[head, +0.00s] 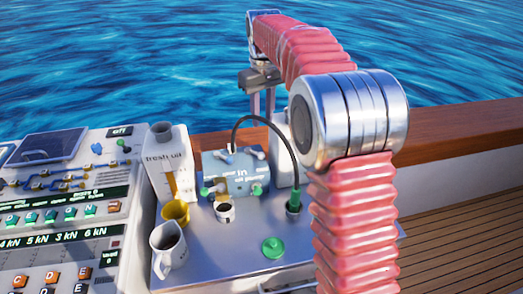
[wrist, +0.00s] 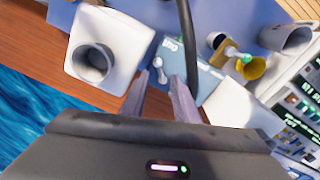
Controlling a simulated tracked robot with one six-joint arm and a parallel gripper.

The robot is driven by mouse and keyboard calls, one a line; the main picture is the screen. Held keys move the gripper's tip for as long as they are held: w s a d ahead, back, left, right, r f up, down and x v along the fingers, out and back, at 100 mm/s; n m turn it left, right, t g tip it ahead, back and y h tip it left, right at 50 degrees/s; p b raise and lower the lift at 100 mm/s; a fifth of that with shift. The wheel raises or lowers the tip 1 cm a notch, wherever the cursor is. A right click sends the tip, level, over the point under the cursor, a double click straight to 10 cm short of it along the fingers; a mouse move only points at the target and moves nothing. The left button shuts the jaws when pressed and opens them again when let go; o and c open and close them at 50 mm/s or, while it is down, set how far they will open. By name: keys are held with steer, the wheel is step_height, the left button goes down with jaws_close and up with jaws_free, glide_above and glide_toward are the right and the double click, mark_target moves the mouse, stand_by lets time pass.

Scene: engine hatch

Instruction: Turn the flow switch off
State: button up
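A blue box (head: 235,175) with white lettering, partly legible as "in", stands at the back of the metal top. It carries small pale levers (head: 222,156) on top and green-tipped knobs (head: 257,190) on its front. I cannot read which one is the flow switch. My gripper (head: 262,112) points down above and behind the box, with its two fingers apart and nothing between them. In the wrist view the fingers (wrist: 158,98) are spread near the box (wrist: 205,80), and a pale lever (wrist: 160,75) shows between them. The fingers do not clearly touch it.
A black hose (head: 272,122) arches over the box to a green-ended socket (head: 294,205). A white "fresh oil" container (head: 160,180), yellow cup (head: 175,213) and pale jug (head: 168,250) stand left. A white canister (wrist: 115,45) is close beside my fingers. A control panel (head: 60,200) fills the left.

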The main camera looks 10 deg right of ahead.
mark_target(261, 153)
steer(key=shift+w+f, duration=0.9)
steer(key=shift+w, duration=0.15)
steer(key=shift+f, duration=0.1)
step_height(261, 153, down, 14)
steer(key=shift+r, duration=0.15)
steer(key=shift+d, duration=0.1)
jaws_close()
